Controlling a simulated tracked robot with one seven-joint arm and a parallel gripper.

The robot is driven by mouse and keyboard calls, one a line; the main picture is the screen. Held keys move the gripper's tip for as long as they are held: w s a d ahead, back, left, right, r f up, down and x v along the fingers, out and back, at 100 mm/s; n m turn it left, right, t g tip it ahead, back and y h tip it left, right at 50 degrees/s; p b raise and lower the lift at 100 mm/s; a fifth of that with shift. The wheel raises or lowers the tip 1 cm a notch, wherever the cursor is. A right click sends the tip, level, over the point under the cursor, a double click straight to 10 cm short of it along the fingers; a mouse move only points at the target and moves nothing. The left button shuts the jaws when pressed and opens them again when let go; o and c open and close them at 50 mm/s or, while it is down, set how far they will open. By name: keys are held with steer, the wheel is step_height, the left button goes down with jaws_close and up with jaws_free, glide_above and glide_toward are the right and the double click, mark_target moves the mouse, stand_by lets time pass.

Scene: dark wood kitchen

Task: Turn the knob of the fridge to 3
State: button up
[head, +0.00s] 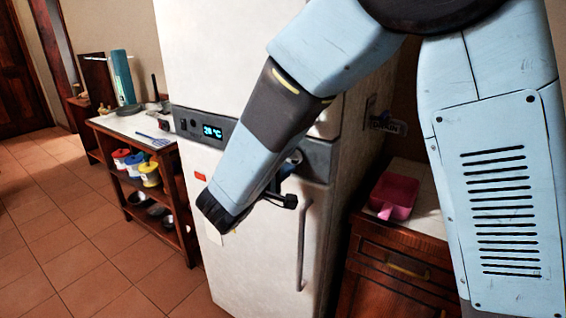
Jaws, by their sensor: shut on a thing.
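The white fridge (262,262) stands in the middle of the head view. A dark control band crosses its front, with a lit display (213,131) that shows a temperature in °C, too small to read surely. My arm reaches down across the band and folds back at the wrist. My gripper (288,168) is at the band, right of the display, mostly behind my forearm. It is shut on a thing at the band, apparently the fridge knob. The knob, its numbers and my fingertips are hidden, so its setting cannot be read.
A vertical handle (301,245) is on the fridge door below the band. A wooden shelf (135,190) with colored jars and bowls stands left. A pink container (394,195) sits on the right counter. The tiled floor at left is clear.

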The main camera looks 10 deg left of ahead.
steer(key=m, duration=1.2)
steer(key=shift+s+r, duration=0.1)
steer(key=shift+s, duration=0.05)
stand_by(0.5)
steer(key=o, duration=0.8)
steer(key=shift+c, duration=0.2)
steer(key=shift+o, duration=1.2)
steer(key=v, duration=1.3)
steer(key=shift+s, duration=0.3)
